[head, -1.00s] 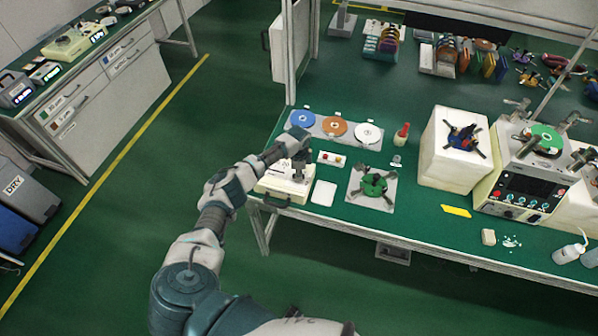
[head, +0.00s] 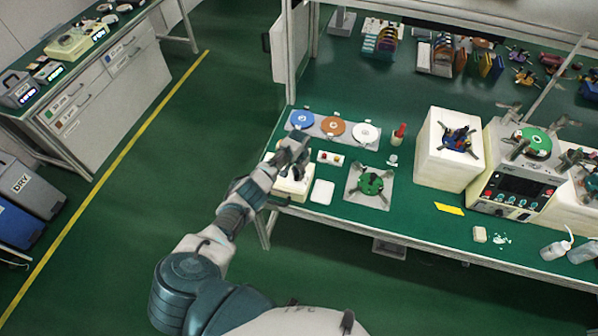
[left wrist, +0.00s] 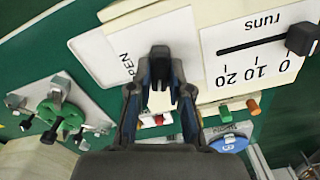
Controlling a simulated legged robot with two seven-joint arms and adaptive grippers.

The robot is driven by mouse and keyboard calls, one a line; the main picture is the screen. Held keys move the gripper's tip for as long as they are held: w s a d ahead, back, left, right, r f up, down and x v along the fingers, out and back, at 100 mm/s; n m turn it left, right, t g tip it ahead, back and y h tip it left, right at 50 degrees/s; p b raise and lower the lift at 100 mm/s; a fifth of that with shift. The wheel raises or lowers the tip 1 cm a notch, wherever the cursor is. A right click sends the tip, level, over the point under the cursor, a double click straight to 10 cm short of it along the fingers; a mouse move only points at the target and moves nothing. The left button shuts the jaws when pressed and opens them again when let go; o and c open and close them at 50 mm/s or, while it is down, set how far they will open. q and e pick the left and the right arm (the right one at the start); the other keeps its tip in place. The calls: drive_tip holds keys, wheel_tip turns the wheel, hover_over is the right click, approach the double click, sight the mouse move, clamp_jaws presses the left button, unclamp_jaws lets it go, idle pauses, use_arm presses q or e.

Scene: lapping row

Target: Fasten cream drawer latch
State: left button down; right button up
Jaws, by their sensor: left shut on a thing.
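The cream drawer unit (head: 290,187) stands at the left front corner of the green bench. My left gripper (head: 294,150) is at its top, hiding part of it. In the left wrist view, the cream face (left wrist: 205,18) carries a "runs" scale with a black slider (left wrist: 302,38) near 0, and a white panel with letters ending "PEN". My left gripper (left wrist: 160,88) is shut on a dark upright piece (left wrist: 160,56), apparently the latch, in front of that panel. The fingers hide its base, so I cannot tell whether it is fastened. My right gripper is not in view.
Blue (head: 302,119), orange (head: 333,126) and white (head: 365,132) discs lie behind the unit. A white pad (head: 322,192) and a green fixture (head: 370,184) are to its right. A cream block (head: 448,150) stands farther right.

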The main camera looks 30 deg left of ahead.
sight(298, 174)
use_arm(q)
drive_tip(key=shift+n+p, duration=0.55)
drive_tip(key=shift+n, duration=1.55)
drive_tip(key=c, duration=1.1)
unclamp_jaws()
drive_tip(key=shift+r, duration=0.2)
wheel_tip(298, 174, up, 11)
drive_tip(key=shift+w+a+r, duration=0.1)
drive_tip(key=shift+r, duration=0.1)
